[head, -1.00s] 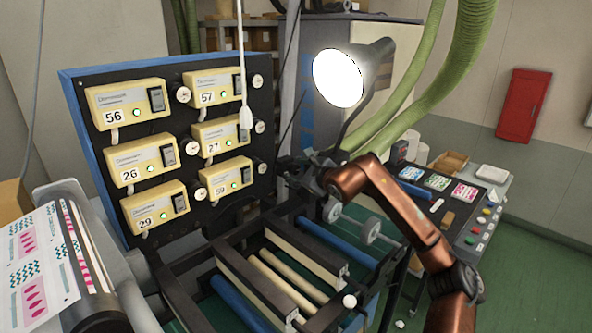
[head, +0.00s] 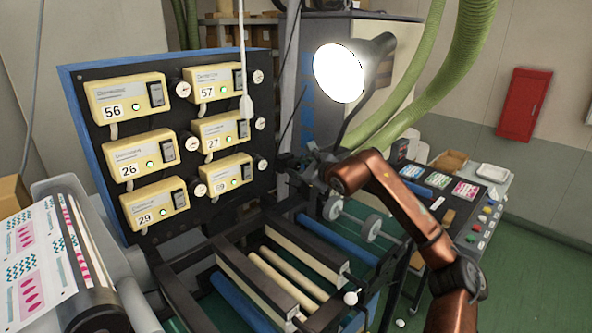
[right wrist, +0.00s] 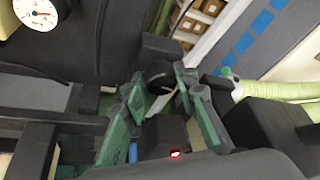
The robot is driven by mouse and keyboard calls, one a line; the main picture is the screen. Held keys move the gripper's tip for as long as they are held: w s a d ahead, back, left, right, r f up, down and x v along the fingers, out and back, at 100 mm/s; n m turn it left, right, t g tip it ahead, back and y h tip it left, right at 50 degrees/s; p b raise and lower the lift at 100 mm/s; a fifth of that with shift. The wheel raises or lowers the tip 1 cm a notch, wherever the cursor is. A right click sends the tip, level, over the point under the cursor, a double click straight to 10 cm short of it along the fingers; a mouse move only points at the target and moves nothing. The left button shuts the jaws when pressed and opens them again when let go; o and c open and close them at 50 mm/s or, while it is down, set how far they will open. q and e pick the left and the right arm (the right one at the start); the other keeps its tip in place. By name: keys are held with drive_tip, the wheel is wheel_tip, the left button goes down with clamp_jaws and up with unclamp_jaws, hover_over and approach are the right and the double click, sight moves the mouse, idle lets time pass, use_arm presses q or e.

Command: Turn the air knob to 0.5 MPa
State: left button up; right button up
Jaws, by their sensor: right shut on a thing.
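The panel (head: 100,190) has several yellow numbered units with round white gauges beside them, including one gauge (head: 260,124) at its right edge. My right gripper (head: 292,163) is just right of the panel, small and dark in the head view. In the right wrist view, the green-padded fingers (right wrist: 162,95) are closed around a dark round knob (right wrist: 157,72). A white gauge with a red needle (right wrist: 38,14) shows at the top left there; its numbers are too small to read. My left gripper is not in view.
A lit lamp (head: 340,72) stands close above my right forearm. Rollers and dark frame bars (head: 285,285) lie below the gripper. Green hoses (head: 455,70) hang behind. A side table with buttons (head: 482,232) is at the right.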

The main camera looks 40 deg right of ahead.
drive_tip(key=o, duration=1.1)
drive_tip(key=shift+o, duration=0.2)
drive_tip(key=v, duration=1.2)
